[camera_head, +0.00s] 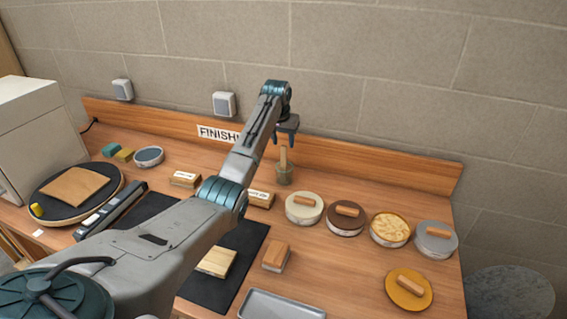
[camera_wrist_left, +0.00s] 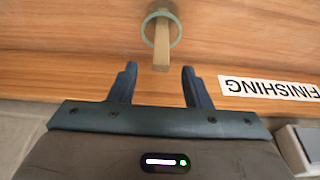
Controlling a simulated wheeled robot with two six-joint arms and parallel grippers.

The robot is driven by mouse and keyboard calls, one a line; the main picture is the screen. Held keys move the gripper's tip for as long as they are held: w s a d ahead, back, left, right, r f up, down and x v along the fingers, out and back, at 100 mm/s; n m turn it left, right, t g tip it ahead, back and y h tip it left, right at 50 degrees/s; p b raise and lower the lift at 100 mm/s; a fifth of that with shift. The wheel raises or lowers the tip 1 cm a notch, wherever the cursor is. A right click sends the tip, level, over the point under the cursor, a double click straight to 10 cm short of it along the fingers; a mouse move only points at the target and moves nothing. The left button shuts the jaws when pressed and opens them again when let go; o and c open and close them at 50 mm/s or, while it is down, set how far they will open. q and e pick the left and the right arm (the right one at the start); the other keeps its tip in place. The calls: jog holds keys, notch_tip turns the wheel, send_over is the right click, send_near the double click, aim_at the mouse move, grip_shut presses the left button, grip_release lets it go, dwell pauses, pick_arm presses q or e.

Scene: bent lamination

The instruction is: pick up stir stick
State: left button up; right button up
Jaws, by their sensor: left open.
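The stir stick (camera_head: 283,157) is a flat light-wood stick standing upright in a small cup (camera_head: 284,176) near the back of the bench. In the left wrist view the stick (camera_wrist_left: 161,48) sticks out of the round greenish rim of the cup (camera_wrist_left: 148,29). My left gripper (camera_head: 287,134) is above the stick, apart from it. In the left wrist view its two dark fingers (camera_wrist_left: 160,75) are open, with the stick's end just ahead of the gap between them. My right gripper is not in view.
A wooden backboard with a FINISHING sign (camera_head: 219,134) runs behind the bench. Several round tins with wooden-handled lids stand to the right, including a cream one (camera_head: 304,208). A metal tray (camera_head: 280,306) lies at the front. A turntable (camera_head: 107,181) stands at the left.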

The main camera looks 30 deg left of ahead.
aim_at(284, 146)
pick_arm(q)
jog(key=shift+w+f+p, duration=0.3)
jog(key=shift+f+p, duration=0.15)
jog(key=shift+f, duration=0.2)
jog(key=p+x, duration=0.1)
jog(key=x, duration=0.2)
jog(key=shift+a+f+p, duration=0.1)
jog(key=shift+f+p, duration=0.15)
jog(key=shift+p, duration=0.15)
jog(key=shift+w+f, duration=0.15)
jog(key=shift+f, duration=0.4)
jog(key=c, duration=0.9)
grip_shut()
jog(key=shift+r, duration=0.1)
